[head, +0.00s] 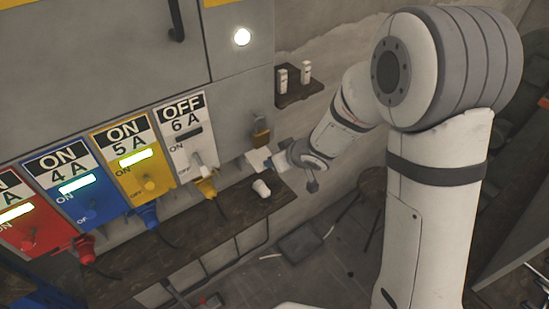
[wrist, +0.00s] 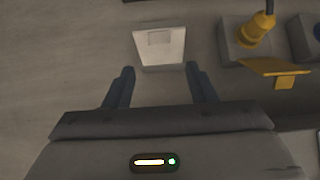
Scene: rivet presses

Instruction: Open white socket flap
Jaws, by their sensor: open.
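The white socket flap (wrist: 160,48) shows as a pale square at the top middle of the wrist view, facing the camera. In the head view a white flap (head: 257,160) is on the wall, right of the white 6 A panel. My gripper (wrist: 160,77) is open and empty, its two dark fingers below and to either side of the flap, with no contact visible. In the head view my gripper (head: 290,163) is close to the right of the flap and partly hidden by its own wrist. I cannot tell how far the flap is raised.
A yellow plug (wrist: 260,27) and a yellow flap (wrist: 275,67) are right of the white flap. A white cylindrical piece (head: 261,188) lies on the wooden shelf (head: 180,240). A small shelf (head: 300,96) holds two white items. Red, blue, yellow and white panels line the wall.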

